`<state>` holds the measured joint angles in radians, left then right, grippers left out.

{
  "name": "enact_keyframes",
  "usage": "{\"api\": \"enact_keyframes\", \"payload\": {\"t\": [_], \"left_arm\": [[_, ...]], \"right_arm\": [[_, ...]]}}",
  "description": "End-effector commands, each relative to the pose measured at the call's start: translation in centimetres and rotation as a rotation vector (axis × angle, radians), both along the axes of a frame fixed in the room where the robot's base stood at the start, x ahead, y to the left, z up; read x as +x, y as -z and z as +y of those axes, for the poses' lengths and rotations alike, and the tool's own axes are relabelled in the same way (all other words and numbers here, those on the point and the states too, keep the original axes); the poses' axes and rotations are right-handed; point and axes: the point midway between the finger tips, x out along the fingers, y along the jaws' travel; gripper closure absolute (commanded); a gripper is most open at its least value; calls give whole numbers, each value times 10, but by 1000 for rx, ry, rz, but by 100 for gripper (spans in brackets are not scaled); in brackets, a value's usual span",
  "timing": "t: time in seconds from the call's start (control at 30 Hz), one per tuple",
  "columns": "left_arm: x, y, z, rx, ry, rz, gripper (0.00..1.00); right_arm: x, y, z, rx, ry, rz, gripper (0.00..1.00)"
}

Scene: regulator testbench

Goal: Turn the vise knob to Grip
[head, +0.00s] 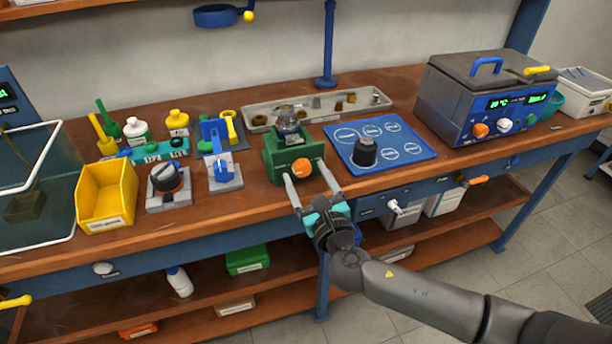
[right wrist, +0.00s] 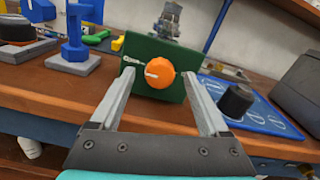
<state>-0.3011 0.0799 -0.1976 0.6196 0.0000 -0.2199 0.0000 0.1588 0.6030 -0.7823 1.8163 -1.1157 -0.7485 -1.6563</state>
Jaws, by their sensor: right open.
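The vise (head: 290,150) is a green block on the workbench, with a metal regulator part (head: 288,122) held on top. Its round orange knob (head: 301,168) is on the front face. In the right wrist view the orange knob (right wrist: 159,73) carries a white pointer mark toward the left, and a small white label sits at its upper left; the label is too small to read. My right gripper (head: 309,188) is open, its two fingers on either side of the knob and apart from it. The right wrist view shows the fingers (right wrist: 158,90) spread in front of the vise. My left gripper is not in view.
A blue mat (head: 405,156) with a black knobbed piece (head: 364,152) lies right of the vise. A blue stand (head: 222,172) and a black-knobbed block (head: 168,186) are left. A metal tray (head: 262,112) is behind. A heated bath (head: 480,100) stands at the right.

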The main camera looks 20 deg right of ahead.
Motion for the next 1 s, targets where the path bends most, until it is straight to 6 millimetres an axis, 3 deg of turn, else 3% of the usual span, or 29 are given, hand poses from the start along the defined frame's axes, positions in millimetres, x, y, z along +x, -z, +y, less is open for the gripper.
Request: {"api": "enact_keyframes", "payload": {"t": [0.4,1.0], "left_arm": [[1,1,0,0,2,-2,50],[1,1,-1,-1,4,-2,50]], "right_arm": [[6,0,0,0,0,0,22],[6,0,0,0,0,0,90]]}}
